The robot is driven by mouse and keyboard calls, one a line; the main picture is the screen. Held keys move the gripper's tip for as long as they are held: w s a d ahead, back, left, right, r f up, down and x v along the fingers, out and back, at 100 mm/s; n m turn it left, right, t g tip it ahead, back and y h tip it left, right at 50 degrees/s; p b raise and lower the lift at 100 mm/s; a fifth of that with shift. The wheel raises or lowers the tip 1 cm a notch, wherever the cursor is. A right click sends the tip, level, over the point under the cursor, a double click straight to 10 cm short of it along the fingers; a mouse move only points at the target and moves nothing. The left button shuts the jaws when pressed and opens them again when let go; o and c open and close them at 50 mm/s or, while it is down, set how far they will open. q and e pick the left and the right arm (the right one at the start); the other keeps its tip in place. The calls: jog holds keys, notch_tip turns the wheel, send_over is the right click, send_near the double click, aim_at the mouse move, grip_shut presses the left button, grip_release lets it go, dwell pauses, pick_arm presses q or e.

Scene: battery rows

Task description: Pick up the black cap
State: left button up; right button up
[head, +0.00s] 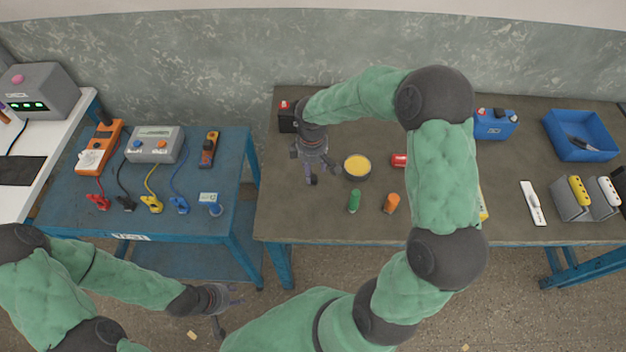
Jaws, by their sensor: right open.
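I cannot make out a separate black cap for certain. A black battery box (287,121) with a red cap (284,105) stands at the back left of the brown table, partly hidden by my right wrist. A blue battery box (494,125) at the back right has a red cap and a small dark spot on top, too small to tell. My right gripper (320,173) is open and empty, pointing down over the table's left part, left of a dish of yellow stuff (357,167). My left gripper (229,314) looks open and empty, low in front of the blue table.
Green (354,200), orange (391,203) and red (399,159) cylinders lie near the dish. My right arm covers the table's middle. A blue tray (557,146) is at the right. The blue table (228,180) holds meters and clip leads.

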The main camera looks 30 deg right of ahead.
aim_at(313, 177)
jog(key=shift+d+f+b, duration=0.2)
jog(key=shift+f+b, duration=0.85)
jog(key=shift+f, duration=1.6)
jog(key=c, duration=0.9)
